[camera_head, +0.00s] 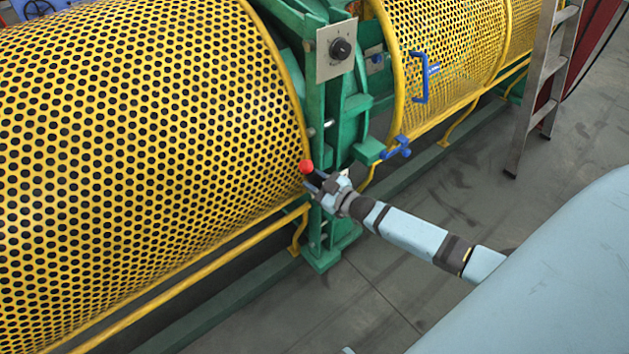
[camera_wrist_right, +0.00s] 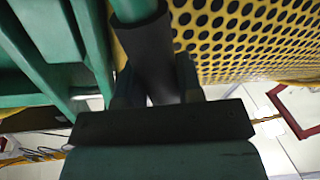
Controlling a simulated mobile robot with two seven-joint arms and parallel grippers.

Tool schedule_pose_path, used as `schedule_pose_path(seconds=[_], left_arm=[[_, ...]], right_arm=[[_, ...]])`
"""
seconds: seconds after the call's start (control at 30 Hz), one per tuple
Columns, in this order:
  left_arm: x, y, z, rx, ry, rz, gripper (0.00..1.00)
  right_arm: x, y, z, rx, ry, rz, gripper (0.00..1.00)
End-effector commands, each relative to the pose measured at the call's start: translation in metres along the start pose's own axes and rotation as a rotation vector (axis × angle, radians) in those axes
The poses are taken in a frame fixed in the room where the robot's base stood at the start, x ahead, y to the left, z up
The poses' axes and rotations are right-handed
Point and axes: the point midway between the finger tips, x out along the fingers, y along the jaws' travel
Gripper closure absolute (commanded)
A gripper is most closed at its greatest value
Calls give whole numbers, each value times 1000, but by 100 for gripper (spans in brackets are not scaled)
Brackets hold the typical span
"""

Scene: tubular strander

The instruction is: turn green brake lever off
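A red ball knob (camera_head: 306,167) shows in the head view at the green frame, between the left yellow drum and the post; the rest of its lever is hidden or too small to make out. My right gripper (camera_head: 314,184) is right at the knob, its fingers reaching toward it from the lower right. In the right wrist view a green rod with a dark sleeve (camera_wrist_right: 145,45) runs down between my right gripper's fingers (camera_wrist_right: 157,85). Whether both fingers press on the sleeve is not clear. My left gripper is not in view.
A large perforated yellow drum guard (camera_head: 140,140) fills the left. A plate with a black dial (camera_head: 340,49) sits on the green frame above my gripper. Blue handles (camera_head: 420,80) are on the second yellow guard. A ladder (camera_head: 545,75) stands at right. Grey floor (camera_head: 470,190) is clear in front.

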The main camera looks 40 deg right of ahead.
Motion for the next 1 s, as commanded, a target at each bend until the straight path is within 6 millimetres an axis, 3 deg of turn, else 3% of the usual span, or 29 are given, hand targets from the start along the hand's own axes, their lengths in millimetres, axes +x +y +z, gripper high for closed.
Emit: schedule_pose_path(seconds=[0.37,0.67,1.0], left_arm=[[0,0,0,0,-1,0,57],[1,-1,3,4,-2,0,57],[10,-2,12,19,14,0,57]], right_arm=[[-3,13,0,42,8,3,100],[-13,66,8,227,46,19,100],[-28,131,36,488,99,38,100]])
